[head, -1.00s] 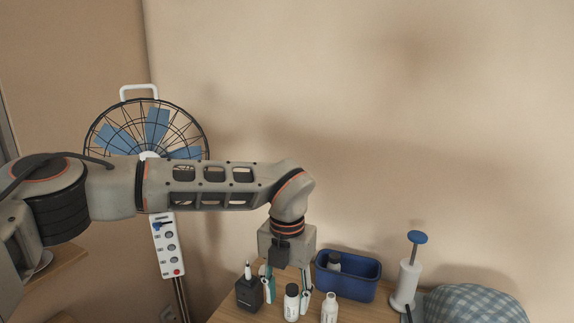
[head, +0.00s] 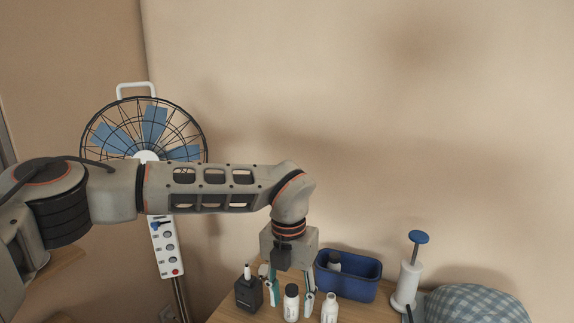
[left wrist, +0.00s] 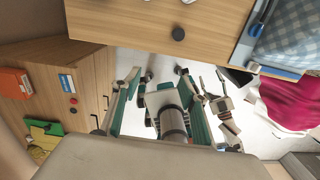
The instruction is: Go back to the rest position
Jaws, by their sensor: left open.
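My left gripper (head: 291,296) hangs down from the left arm, which reaches across the head view from the left. It is open, its teal-lined fingers apart and empty near the back of the wooden table (head: 232,313). From the head view, a small white bottle with a dark cap (head: 291,304) shows between the fingers; I cannot tell how near it is. In the left wrist view the open fingers (left wrist: 162,100) show with no object held between them. My right gripper does not show clearly in either view.
Close around the gripper are a dark square bottle (head: 249,294), another white bottle (head: 329,308) and a blue bin (head: 348,288) with a bottle inside. A white pump dispenser (head: 407,285) and a checked cloth (head: 475,305) lie right. A fan (head: 150,125) stands behind my arm.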

